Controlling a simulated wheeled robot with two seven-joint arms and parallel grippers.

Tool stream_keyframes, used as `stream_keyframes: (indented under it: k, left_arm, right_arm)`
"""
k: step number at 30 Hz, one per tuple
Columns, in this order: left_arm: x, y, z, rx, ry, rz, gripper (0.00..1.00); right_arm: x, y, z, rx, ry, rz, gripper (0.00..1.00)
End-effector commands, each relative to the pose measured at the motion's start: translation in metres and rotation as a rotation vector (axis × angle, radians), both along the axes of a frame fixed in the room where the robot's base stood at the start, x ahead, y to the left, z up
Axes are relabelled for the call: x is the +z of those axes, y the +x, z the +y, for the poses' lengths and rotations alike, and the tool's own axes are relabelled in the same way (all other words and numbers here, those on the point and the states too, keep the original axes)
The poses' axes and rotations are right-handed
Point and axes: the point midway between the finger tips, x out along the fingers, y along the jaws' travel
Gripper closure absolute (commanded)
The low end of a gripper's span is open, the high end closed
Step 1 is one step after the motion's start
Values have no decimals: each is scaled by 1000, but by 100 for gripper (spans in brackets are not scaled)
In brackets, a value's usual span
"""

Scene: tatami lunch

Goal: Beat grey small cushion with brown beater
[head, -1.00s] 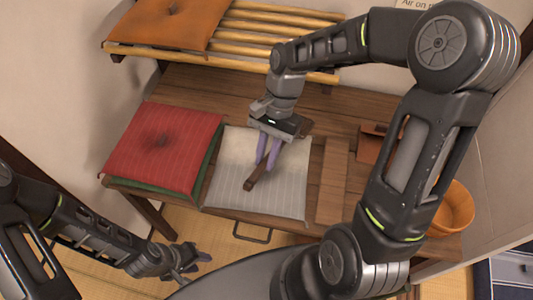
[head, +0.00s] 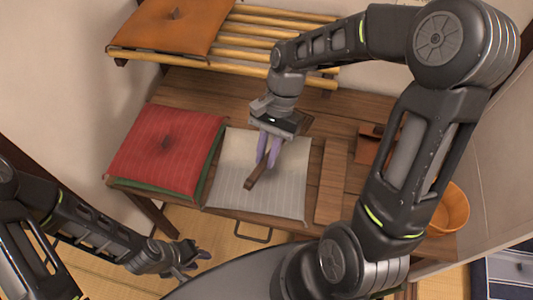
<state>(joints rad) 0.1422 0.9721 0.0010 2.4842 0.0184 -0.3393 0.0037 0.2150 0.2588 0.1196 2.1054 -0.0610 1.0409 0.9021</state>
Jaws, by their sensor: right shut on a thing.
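The grey small cushion (head: 235,190) lies flat on the wooden table, right of a red cushion. My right gripper (head: 266,167) is over the cushion's upper right part, pointing down. It is shut on the brown beater (head: 256,176), whose visible end slants down and left over the cushion. Whether the beater touches the cushion I cannot tell. Part of the beater is hidden by the gripper. My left gripper (head: 200,262) is low at the left, in front of the table and apart from everything. Its fingers are too small and foreshortened to read.
A red cushion (head: 165,150) lies on a green one (head: 204,180) at the table's left. An orange cushion (head: 170,25) rests on a slatted rack (head: 250,42) behind. A brown box (head: 372,148) and an orange bucket (head: 449,209) are at the right.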

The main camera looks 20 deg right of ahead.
Motion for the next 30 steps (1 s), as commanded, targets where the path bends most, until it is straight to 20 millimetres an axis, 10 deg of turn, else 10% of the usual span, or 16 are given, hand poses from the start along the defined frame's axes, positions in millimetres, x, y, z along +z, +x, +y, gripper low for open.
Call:
stream_keyframes:
  k: [5,14,30]
  left_arm:
    - [-11,0,-1,0,-1,-3,64]
    - [-74,7,-5,-5,-17,-28,64]
    - [12,0,0,1,1,1,64]
  right_arm:
    - [-15,0,0,0,0,0,100]
    - [-110,1,0,0,-1,2,100]
    - [1,1,0,-1,0,-2,100]
